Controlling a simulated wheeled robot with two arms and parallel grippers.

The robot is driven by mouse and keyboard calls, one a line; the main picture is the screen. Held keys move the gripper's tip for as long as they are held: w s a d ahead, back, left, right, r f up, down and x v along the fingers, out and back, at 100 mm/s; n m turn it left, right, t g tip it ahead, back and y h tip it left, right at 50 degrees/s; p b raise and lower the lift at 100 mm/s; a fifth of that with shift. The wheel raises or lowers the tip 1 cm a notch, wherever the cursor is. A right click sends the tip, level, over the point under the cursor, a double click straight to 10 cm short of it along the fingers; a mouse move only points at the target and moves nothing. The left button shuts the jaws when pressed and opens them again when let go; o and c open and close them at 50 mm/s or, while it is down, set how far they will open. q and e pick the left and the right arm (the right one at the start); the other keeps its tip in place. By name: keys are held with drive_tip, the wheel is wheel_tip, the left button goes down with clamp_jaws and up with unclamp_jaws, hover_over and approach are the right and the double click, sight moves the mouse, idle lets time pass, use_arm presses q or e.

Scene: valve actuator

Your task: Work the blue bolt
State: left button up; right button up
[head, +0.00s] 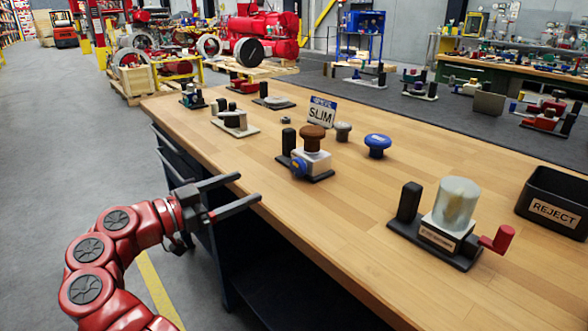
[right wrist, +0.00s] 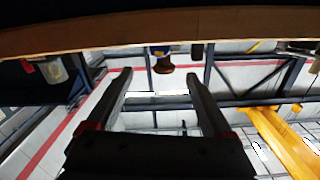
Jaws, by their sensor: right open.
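The blue bolt (head: 299,168) is a round blue piece on the near left side of a small pale valve body (head: 313,162) with a brown knob (head: 313,138) on top. This valve stands upright on a dark base plate on the wooden workbench. My right gripper (head: 250,188) is open and empty at the bench's near edge, left of the blue bolt and apart from it. In the right wrist view the picture is upside down; the blue bolt (right wrist: 160,50) and brown knob (right wrist: 164,66) show between and beyond the open fingers (right wrist: 159,73). My left gripper is not in view.
The bench edge (right wrist: 160,30) crosses the right wrist view. A larger valve with a red handle (head: 498,238) and a black REJECT bin (head: 553,203) are at right. Bench between is clear.

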sight(295, 167)
drive_tip(key=b+x, duration=0.1)
drive_tip(key=x, duration=1.2)
drive_tip(key=shift+w+d+f+b, duration=0.1)
drive_tip(key=shift+w+d+b, duration=0.05)
drive_tip(key=shift+d+b, duration=0.25)
drive_tip(key=shift+a, duration=0.1)
clamp_jaws()
drive_tip(key=n+p, duration=0.1)
drive_tip(key=p, duration=0.1)
drive_tip(key=n+p, duration=0.2)
drive_tip(key=shift+r, duration=0.35)
drive_tip(key=shift+w+f+n+p, duration=0.1)
drive_tip(key=shift+f+n+p, duration=0.1)
drive_tip(key=shift+n+p, duration=0.45)
drive_tip(key=shift+f, duration=0.15)
unclamp_jaws()
